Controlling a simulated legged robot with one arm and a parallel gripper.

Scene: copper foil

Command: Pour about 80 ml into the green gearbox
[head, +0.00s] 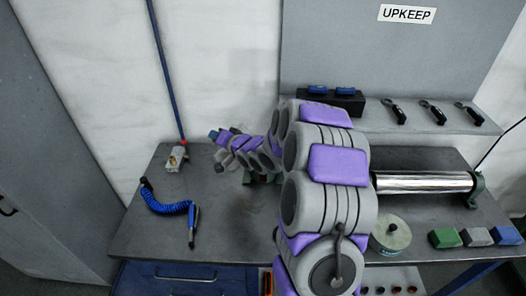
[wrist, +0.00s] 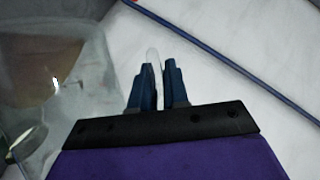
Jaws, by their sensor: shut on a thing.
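My gripper (head: 216,135) is at the far end of my arm, above the back left of the bench. In the wrist view its two blue fingers (wrist: 158,88) are shut on a thin clear piece, which looks like the handle of a clear jug (wrist: 92,60). The jug fills the left side there, with a brownish patch inside; its liquid level cannot be read. In the head view I cannot make the jug out. A dark green housing (head: 476,190) stands at the roller's right end. Another dark green part (head: 260,179) shows below my arm, mostly hidden. I cannot tell which is the gearbox.
A shiny roller (head: 422,182) lies across the right of the bench (head: 235,235). A round tin (head: 391,233) and green (head: 444,238), grey and blue blocks sit at the front right. A coiled blue hose (head: 168,205) lies at left. A shelf (head: 385,119) is behind.

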